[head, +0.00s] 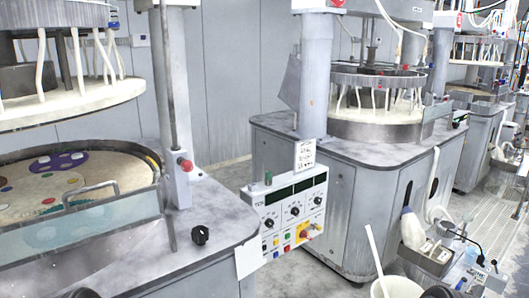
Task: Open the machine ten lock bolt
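Two large polishing machines stand close by, the near machine (215,205) at left and a second machine (335,160) behind it to the right. I cannot read a number ten on either. A red knob (186,165) sits on a grey block at the near machine's column (165,80). A black knob (200,234) stands on its worktop. I cannot tell whether either of these is the lock bolt.
A control panel (292,213) with dials and buttons hangs between the machines. A clear guard with a metal handle (90,190) borders the near platen (45,195). A white bucket (397,289) stands at the bottom right. Floor (300,275) shows below the panel.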

